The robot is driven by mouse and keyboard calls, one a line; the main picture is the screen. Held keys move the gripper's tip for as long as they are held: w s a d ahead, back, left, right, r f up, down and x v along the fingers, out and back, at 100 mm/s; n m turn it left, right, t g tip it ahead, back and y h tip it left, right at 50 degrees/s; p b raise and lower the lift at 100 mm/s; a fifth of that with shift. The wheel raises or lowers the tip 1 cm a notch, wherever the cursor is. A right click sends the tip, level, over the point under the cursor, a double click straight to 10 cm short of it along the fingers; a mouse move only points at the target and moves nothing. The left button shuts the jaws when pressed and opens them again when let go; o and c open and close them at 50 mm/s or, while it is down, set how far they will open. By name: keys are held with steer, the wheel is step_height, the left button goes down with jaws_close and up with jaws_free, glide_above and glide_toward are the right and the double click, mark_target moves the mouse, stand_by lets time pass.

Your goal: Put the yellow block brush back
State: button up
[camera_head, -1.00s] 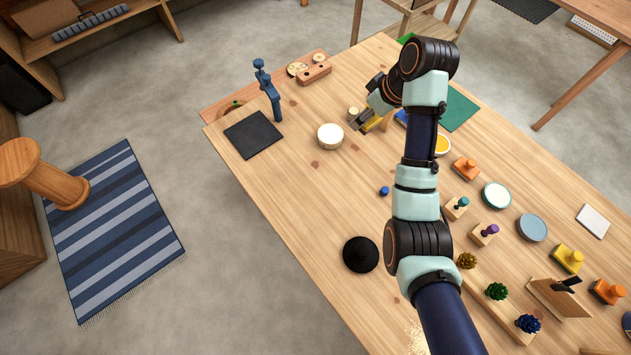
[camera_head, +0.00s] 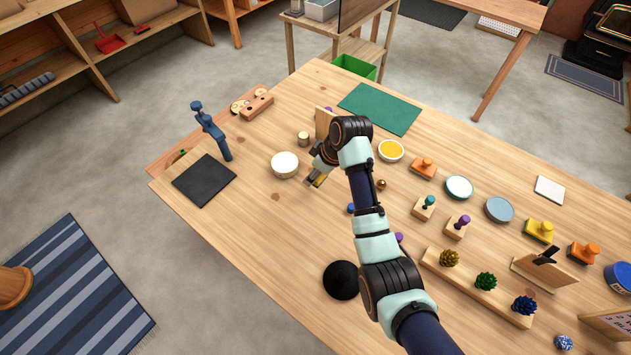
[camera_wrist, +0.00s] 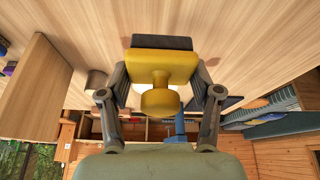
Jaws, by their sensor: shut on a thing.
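My gripper (camera_head: 316,181) is shut on a yellow block brush (camera_wrist: 160,68) with a round yellow knob; the brush has a dark underside. In the wrist view the brush sits between my two fingers (camera_wrist: 160,95), with its knob toward me and bare tabletop beyond. In the head view only a small yellow part of it (camera_head: 320,182) shows, to the right of the white bowl (camera_head: 285,165). A second yellow block with a knob (camera_head: 538,231) stands at the right of the table. Orange knobbed blocks (camera_head: 423,167) (camera_head: 583,253) stand near that row.
An upright wooden panel (camera_head: 325,122) and a small jar (camera_head: 303,139) stand behind my gripper. A green mat (camera_head: 380,109) is at the back. A black round object (camera_head: 341,280) is in front.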

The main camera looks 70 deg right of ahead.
mark_target(316, 181)
step_height(316, 181, down, 5)
steer(key=shift+r+b, duration=0.15)
steer(key=shift+b, duration=0.4)
steer(key=shift+f, duration=0.2)
steer(key=o, duration=1)
steer(key=p+v, duration=0.4)
steer(key=v, duration=0.8)
steer(key=shift+r, duration=0.2)
